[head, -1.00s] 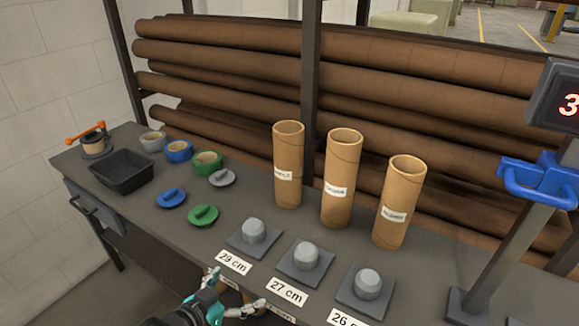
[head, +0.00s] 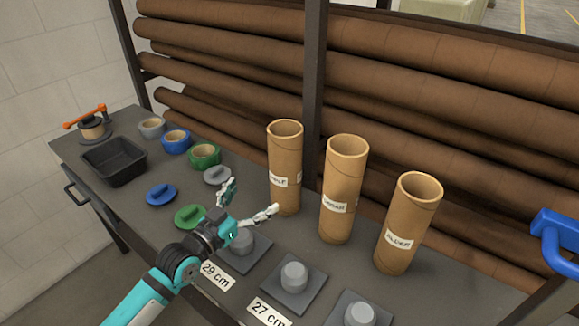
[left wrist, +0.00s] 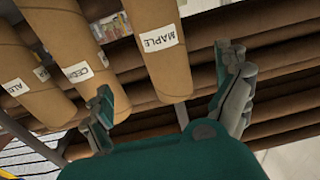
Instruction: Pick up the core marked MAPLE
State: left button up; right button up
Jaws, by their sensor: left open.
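The MAPLE core is a brown cardboard tube (head: 286,155) with a white label, upright on the bench, leftmost of three cores in the head view. In the left wrist view the MAPLE core (left wrist: 160,55) shows its readable label, in line with the space between my fingers. My left gripper (head: 250,201) is open and empty, in front and to the left of this core and apart from it. The middle core, whose label starts CED in the wrist view (left wrist: 58,45), and the right core (head: 408,225) stand upright beside it. My right gripper is not in view.
Grey plates with round pegs (head: 293,278) and length labels line the front edge, one partly behind my gripper. Green (head: 190,216) and blue (head: 161,194) lids, tape rolls (head: 176,141) and a black tray (head: 113,160) lie left. Long brown rolls (head: 450,90) are racked behind.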

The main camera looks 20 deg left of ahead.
aim_at(277, 173)
pick_arm(q)
jog(key=x, duration=0.6)
jog(key=shift+r+p, duration=0.15)
jog(key=shift+p, duration=0.2)
jog(key=x, duration=0.3)
jog(key=shift+w+d, duration=0.1)
jog(key=shift+w, duration=0.2)
jog(key=shift+w+p, duration=0.3)
jog(key=x, duration=0.3)
jog(key=shift+w+r, duration=0.15)
jog(key=shift+w, duration=0.25)
jog(key=shift+w+d, duration=0.15)
jog(key=shift+w, duration=0.3)
jog(key=shift+s, duration=0.1)
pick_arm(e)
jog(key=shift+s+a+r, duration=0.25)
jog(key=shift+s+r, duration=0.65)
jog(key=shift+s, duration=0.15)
pick_arm(q)
jog(key=shift+c, duration=1)
jog(key=c, duration=1.1)
jog(key=shift+c, duration=0.2)
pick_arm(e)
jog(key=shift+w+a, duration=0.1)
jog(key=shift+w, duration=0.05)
